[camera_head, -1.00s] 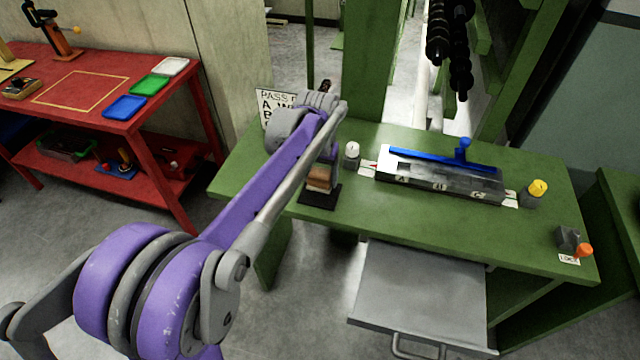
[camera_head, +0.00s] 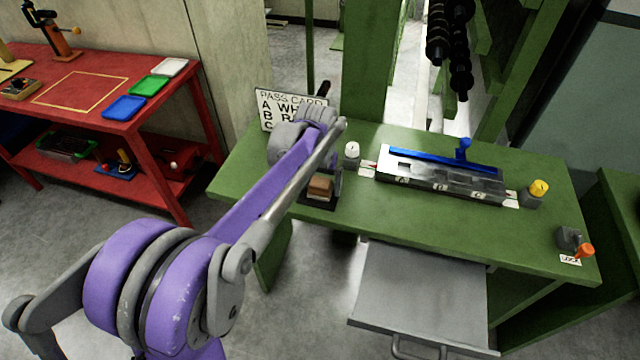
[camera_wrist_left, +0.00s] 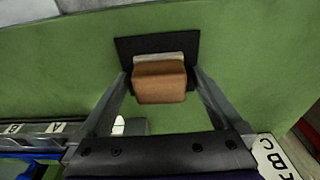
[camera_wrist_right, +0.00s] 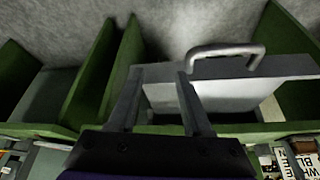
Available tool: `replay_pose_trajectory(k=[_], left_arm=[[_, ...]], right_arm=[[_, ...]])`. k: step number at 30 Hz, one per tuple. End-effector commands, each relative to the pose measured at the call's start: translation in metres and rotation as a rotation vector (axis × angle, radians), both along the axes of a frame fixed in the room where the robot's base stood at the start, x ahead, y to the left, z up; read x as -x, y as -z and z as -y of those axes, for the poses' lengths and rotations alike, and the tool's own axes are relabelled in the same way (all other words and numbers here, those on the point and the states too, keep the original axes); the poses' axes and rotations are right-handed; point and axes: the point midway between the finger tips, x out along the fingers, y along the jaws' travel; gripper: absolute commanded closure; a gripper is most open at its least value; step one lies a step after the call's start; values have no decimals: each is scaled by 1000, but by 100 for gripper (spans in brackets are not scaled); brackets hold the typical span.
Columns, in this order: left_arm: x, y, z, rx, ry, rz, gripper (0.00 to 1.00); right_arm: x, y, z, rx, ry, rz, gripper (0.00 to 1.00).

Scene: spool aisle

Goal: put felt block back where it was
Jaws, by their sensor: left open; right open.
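The felt block (camera_wrist_left: 160,82), brown with a pale layer at its far side, is at the black pad (camera_wrist_left: 127,46) on the green bench. In the head view the block (camera_head: 320,187) shows beside my left wrist, over the dark pad (camera_head: 318,203). My left gripper (camera_wrist_left: 157,74) is open, with one finger on each side of the block; I cannot tell whether either finger touches it. My right gripper (camera_wrist_right: 160,73) is open and empty, with a grey tray or drawer with a handle (camera_wrist_right: 228,52) beyond it.
On the bench (camera_head: 420,225) stand a white-topped post (camera_head: 352,155), a grey fixture with a blue bar (camera_head: 445,163), a yellow-capped post (camera_head: 538,190) and an orange-knobbed piece (camera_head: 583,251). A pass card (camera_head: 285,105) stands behind my left arm. The bench front is clear.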

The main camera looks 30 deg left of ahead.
Motion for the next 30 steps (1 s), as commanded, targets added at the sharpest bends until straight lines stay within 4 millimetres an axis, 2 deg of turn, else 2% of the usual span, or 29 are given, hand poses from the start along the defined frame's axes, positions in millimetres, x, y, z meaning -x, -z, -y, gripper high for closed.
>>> replay_pose_trajectory(k=[5,12,18,26,30], left_arm=[[2,-23,0,0,0,0,0],[9,-75,2,0,0,0,0],[13,-108,3,0,-1,0,0],[15,-121,4,0,0,1,0],[30,-117,15,-5,19,23,0]], right_arm=[[-1,-4,0,0,0,1,50],[-1,-11,0,0,0,4,50],[-2,-14,0,0,0,5,50],[-2,-16,0,0,0,5,50],[-2,-15,0,0,0,5,50]])
